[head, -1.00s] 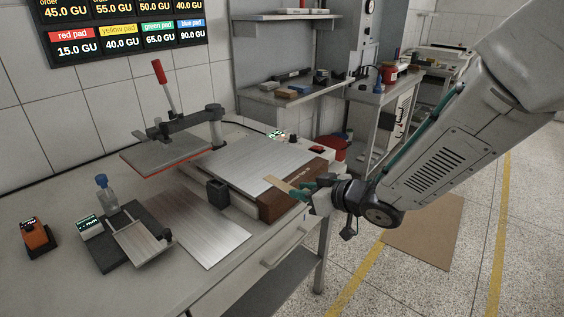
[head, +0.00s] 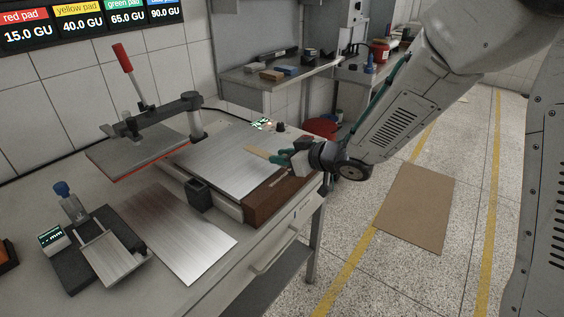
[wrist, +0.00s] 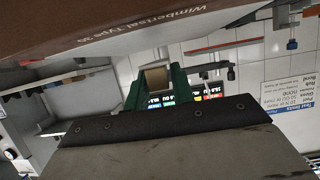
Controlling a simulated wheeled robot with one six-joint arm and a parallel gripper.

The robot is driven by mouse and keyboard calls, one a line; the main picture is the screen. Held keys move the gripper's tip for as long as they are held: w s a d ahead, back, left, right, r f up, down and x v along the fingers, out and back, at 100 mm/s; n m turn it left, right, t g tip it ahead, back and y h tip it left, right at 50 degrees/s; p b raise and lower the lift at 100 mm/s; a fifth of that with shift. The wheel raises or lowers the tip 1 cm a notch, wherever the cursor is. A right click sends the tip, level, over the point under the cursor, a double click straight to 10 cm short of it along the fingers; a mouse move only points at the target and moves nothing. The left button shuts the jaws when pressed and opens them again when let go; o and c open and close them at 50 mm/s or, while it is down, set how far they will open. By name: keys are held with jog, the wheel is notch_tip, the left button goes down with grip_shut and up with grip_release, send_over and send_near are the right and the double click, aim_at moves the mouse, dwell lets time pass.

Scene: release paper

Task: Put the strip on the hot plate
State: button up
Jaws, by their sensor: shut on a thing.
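The strip (head: 257,151) is a thin tan piece. My gripper (head: 279,158) is shut on its right end with green fingers, and the strip points left over the far right part of the hot plate (head: 222,172). The hot plate is a flat silver surface on a machine with a brown front. I cannot tell whether the strip touches the plate or hangs just above it. In the wrist view the strip (wrist: 156,78) shows end-on between the green fingers, with the machine's brown front (wrist: 110,22) across the top.
A raised press arm with a red handle (head: 122,57) and grey platen (head: 138,153) stands left of the plate. A small black block (head: 199,195) sits at its near left edge. A bare metal sheet (head: 180,233) and a bench gauge (head: 105,248) lie nearer. A shelf (head: 275,83) stands behind.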

aim_at(284, 173)
jog(key=f, duration=0.2)
jog(key=w+d+f, duration=0.1)
jog(key=shift+a+f, duration=0.1)
jog(key=shift+f, duration=0.25)
jog(key=shift+s+a, duration=0.1)
jog(key=shift+a, duration=0.15)
jog(key=shift+f, duration=0.1)
jog(key=o, duration=1)
jog(key=shift+c, duration=0.2)
